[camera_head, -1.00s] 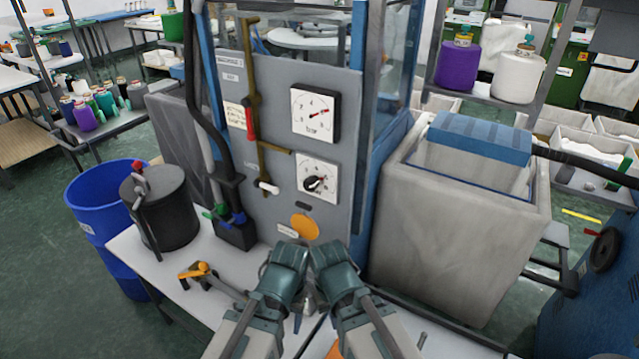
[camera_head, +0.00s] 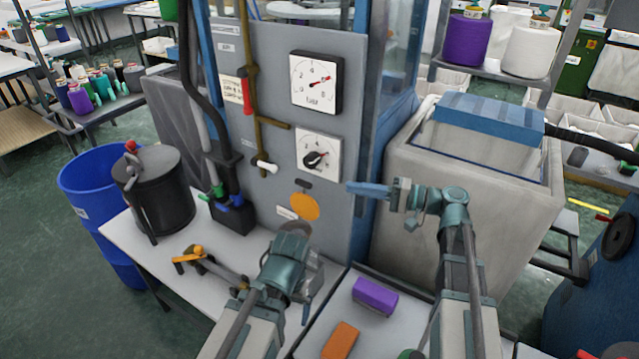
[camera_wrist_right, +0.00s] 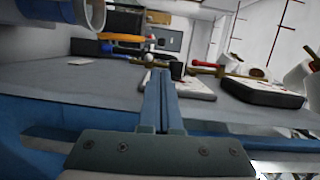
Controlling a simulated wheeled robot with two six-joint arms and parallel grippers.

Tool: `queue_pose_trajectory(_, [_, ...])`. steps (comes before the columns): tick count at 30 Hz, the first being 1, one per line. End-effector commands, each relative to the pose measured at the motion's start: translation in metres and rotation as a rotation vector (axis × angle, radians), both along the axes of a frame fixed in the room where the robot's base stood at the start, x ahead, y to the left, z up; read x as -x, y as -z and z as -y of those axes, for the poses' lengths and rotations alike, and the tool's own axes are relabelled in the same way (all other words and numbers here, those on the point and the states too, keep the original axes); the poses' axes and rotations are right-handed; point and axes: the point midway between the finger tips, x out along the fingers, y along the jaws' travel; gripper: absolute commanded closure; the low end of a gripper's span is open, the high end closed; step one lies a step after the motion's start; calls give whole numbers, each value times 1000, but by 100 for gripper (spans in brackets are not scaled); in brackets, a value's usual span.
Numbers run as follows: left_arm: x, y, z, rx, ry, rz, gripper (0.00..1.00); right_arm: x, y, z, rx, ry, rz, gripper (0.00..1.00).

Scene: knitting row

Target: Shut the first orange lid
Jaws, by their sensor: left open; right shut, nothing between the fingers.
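A round orange disc (camera_head: 305,206), which looks like the orange lid, sits low on the grey panel (camera_head: 262,130), below a small dark tab. I cannot tell how far it stands off the panel. My right gripper (camera_head: 352,188) is shut and empty, its blue fingers pointing left at the panel's right edge, to the right of the disc and a little higher. Its shut fingers (camera_wrist_right: 160,85) also show in the right wrist view. My left gripper (camera_head: 306,300) is low in front of the panel, below the disc; its fingers are mostly hidden behind its wrist.
A grey bin (camera_head: 470,220) stands right.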

Motion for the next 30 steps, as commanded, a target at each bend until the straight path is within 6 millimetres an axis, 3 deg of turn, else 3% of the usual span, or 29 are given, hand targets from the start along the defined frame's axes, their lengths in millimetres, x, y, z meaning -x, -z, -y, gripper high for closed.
queue_pose_trajectory(8, [0, 0, 0, 0, 0, 0, 0, -4, -4, -3, -19, 6, 6, 100])
queue_pose_trajectory(21, [0, 1, 0, 0, 0, 0, 0, -27, -3, -70, -18, 3, 5, 100])
queue_pose_trajectory(30, [0, 1, 0, 0, 0, 0, 0, -35, -3, -90, -18, 6, 5, 100])
